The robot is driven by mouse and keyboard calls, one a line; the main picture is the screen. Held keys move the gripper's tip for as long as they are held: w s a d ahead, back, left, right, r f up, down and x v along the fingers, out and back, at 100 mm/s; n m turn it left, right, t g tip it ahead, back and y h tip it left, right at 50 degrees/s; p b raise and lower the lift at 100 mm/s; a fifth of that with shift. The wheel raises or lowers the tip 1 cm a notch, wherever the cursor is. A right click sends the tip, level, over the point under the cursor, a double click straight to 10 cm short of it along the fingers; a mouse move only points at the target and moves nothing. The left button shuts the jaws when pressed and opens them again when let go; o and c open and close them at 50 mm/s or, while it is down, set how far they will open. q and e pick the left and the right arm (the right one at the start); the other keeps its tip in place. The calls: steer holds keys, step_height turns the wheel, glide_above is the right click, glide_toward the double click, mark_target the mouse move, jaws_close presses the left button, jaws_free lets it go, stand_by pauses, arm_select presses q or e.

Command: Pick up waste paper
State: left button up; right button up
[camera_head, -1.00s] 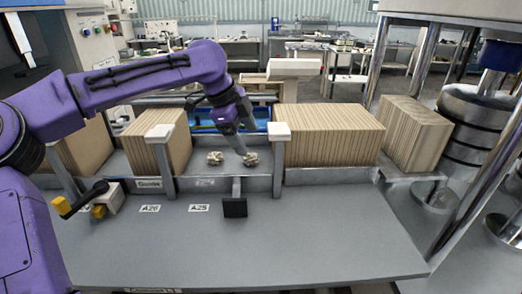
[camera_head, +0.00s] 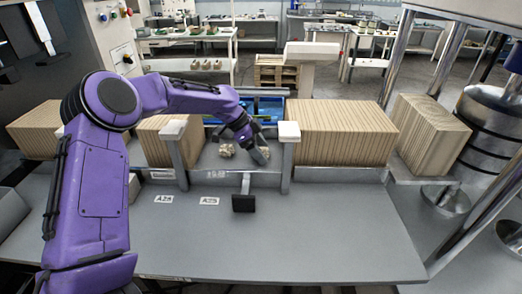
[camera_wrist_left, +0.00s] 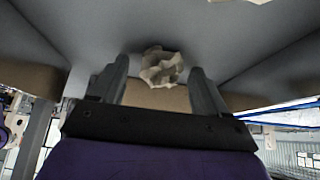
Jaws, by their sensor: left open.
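Two crumpled pieces of waste paper lie on the grey channel floor between the stacks of brown board in the head view: a left piece (camera_head: 226,150) and a right piece (camera_head: 264,153). My left gripper (camera_head: 254,150) points down at the right piece and partly covers it. In the left wrist view the gripper (camera_wrist_left: 163,82) is open, with a crumpled paper (camera_wrist_left: 161,68) showing between and just beyond its fingertips. I cannot tell whether the fingers touch it. Another paper edge (camera_wrist_left: 236,1) shows at the top of that view. My right gripper is not in view.
A brown stack (camera_head: 340,130) stands right of the channel and another (camera_head: 158,140) left of it. White-capped posts (camera_head: 288,133) flank the gap. A black plate on a stem (camera_head: 243,202) stands in front. The grey tabletop (camera_head: 300,240) is mostly clear.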

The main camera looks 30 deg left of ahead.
arm_select(q)
steer(key=shift+s+a, duration=0.1)
steer(key=c, duration=1.1)
steer(key=shift+r, duration=0.1)
